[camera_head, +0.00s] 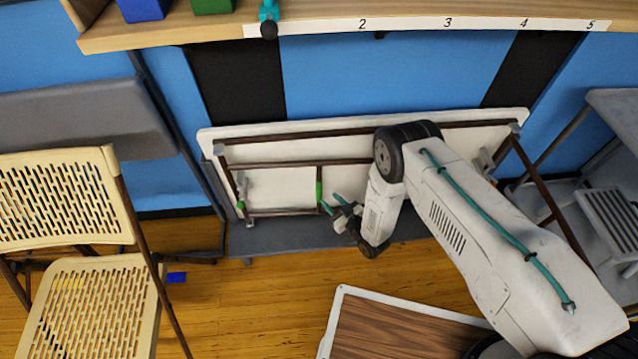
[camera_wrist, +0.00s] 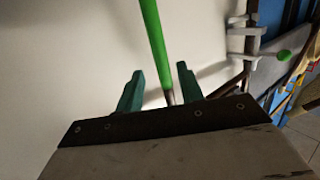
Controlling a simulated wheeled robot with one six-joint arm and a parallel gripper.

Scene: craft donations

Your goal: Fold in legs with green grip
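A white folding table (camera_head: 280,182) stands on its long edge against the wall, its underside facing me. Brown metal legs show on it; the left set lies near the underside. A green grip (camera_head: 319,192) sits on an upright brown bar of this set. Another green piece (camera_head: 240,205) is farther left. At the right end, a brown leg (camera_head: 540,178) sticks out from the table. My gripper (camera_head: 331,203) is beside the nearer green grip. In the wrist view, its teal fingers (camera_wrist: 159,70) are apart, with the green grip (camera_wrist: 152,35) appearing between them. Contact cannot be told.
A tan folding chair (camera_head: 85,290) stands at left. A wood-topped table (camera_head: 390,330) is in the foreground. Grey folding furniture (camera_head: 610,210) is at right. A numbered wooden shelf (camera_head: 180,30) runs above. Wooden floor (camera_head: 250,310) is free in front of the table.

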